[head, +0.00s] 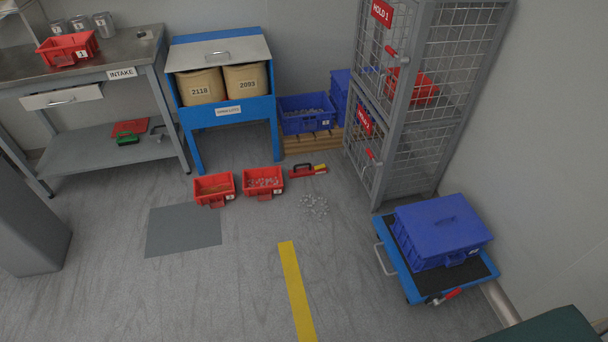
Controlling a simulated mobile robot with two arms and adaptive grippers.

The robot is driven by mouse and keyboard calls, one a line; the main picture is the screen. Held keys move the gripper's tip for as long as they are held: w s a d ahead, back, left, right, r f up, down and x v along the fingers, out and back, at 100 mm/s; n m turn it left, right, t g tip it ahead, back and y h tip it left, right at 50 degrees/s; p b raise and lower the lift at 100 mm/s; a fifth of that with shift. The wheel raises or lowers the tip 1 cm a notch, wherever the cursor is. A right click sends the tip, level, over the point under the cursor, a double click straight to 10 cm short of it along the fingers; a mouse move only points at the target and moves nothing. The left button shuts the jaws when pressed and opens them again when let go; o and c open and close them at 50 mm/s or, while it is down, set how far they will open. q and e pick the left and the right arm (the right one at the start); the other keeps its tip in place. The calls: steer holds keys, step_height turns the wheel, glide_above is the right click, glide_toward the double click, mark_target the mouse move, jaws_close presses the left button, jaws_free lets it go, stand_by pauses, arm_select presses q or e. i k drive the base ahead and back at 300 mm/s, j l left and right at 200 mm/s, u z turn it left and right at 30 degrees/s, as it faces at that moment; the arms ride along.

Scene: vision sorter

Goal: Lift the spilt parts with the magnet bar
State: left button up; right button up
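The spilt parts (314,204) are a small scatter of light grey metal pieces on the floor, just in front of a red bar with a black handle and a yellow patch, which looks like the magnet bar (307,171). The bar lies on the floor to the right of a red bin (263,194) that holds similar grey parts. Another red bin (215,203) beside it holds brownish contents. The bar and the spilt parts are apart. Neither of my grippers shows in the head view.
A grey wire cage (435,120) marked HOLD stands right of the spill. A blue cart (407,283) carrying a lidded blue crate (440,230) is at the right. The INTAKE bench (120,58) is at the left. Open floor with a yellow line (296,290) lies in front.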

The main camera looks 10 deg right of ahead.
mark_target(295, 173)
steer(key=i+j+z, duration=0.1)
steer(key=i, duration=0.35)
steer(key=i+j+z, duration=0.1)
steer(key=i, duration=0.3)
steer(key=i+j+z, duration=0.1)
steer(key=i+j, duration=0.15)
steer(key=i, duration=0.2)
steer(key=i+j+z, duration=0.1)
steer(key=i+j, duration=0.15)
steer(key=i, duration=0.15)
